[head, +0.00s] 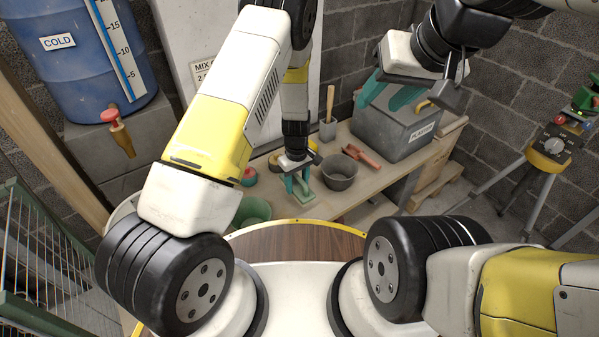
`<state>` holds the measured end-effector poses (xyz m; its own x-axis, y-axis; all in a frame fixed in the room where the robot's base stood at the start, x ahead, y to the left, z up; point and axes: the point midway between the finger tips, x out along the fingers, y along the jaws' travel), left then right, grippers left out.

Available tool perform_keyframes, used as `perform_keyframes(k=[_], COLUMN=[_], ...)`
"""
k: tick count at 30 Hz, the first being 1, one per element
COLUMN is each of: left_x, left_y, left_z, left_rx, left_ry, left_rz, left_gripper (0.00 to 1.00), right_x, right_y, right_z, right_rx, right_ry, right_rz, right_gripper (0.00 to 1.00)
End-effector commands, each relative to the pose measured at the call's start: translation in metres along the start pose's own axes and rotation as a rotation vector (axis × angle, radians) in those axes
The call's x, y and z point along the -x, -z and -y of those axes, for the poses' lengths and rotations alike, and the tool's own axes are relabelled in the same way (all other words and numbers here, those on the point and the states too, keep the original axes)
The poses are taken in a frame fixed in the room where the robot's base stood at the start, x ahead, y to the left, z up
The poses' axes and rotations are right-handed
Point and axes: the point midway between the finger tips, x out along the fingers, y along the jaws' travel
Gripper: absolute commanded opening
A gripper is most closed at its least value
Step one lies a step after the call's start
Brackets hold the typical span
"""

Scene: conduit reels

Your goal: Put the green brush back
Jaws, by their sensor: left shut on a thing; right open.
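My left gripper (296,184) points down over the wooden bench and is shut on a small light-green block-like thing (304,197), which looks like the green brush. The gripper hides part of it, and I cannot tell whether it touches the bench top. My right gripper (388,95) is open, its teal fingers apart, in front of the grey lidded bin at the back right. Nothing shows between its fingers.
The bench (395,178) carries a dark grey bowl (338,172), a reddish scoop (362,157), a grey block with an upright wooden handle (328,129) and the grey bin (405,130). A green bucket (252,211) stands left. A blue COLD barrel (75,60) is at far left.

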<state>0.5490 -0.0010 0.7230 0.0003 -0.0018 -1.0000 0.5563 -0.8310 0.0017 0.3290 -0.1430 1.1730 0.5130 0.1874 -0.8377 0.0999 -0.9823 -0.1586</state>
Motion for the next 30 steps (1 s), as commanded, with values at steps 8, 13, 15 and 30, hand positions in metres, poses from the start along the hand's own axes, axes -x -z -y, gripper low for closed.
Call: perform_keyframes(k=[8,13,15,30], left_x=[-0.036,-0.055,-0.066,-0.075], left_y=[0.001,0.0,0.0,0.0], left_z=[0.0,0.001,0.0,0.0], left_rx=[0.0,0.0,0.0,-0.001], left_ry=[-0.001,0.002,0.001,-0.001], left_rz=[0.0,0.001,0.001,0.0], left_gripper=[0.11,0.11,0.11,0.62], right_x=[0.0,0.0,0.0,0.0], right_y=[0.0,0.0,0.0,0.0], right_z=[0.0,0.0,0.0,0.0], right_rx=[0.0,0.0,0.0,0.0], right_ry=[0.0,0.0,0.0,0.0], right_rz=[0.0,0.0,0.0,0.0], right_gripper=[0.43,0.43,0.43,0.43])
